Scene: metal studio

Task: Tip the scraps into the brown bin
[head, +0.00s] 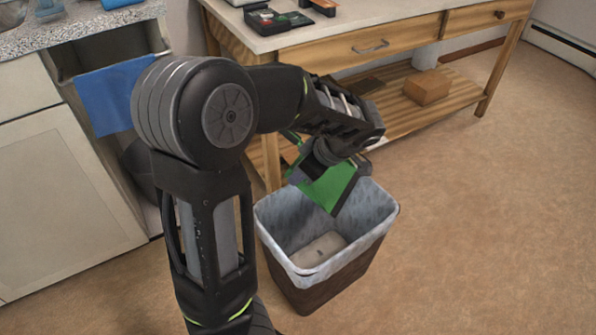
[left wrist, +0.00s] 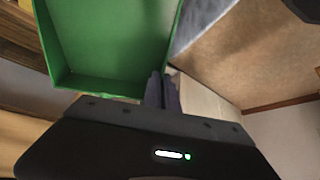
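A brown bin (head: 318,284) with a pale grey-blue liner stands upright on the floor in front of the wooden bench. A pale patch with a small dark mark shows at its bottom; I cannot tell whether it is scraps. My left gripper (head: 326,160) is above the bin's back rim, its fingers (left wrist: 161,90) shut on the edge of a green tray (head: 334,186). The tray is steeply tilted over the bin opening. In the left wrist view the green tray (left wrist: 108,40) shows a bare inner face, with no scraps visible on it. My right gripper is out of view.
The wooden bench (head: 400,45) stands behind the bin, with a cardboard box (head: 427,87) on its lower shelf and small items on top. A counter with a blue cloth (head: 110,95) is at the left. The floor at right is clear.

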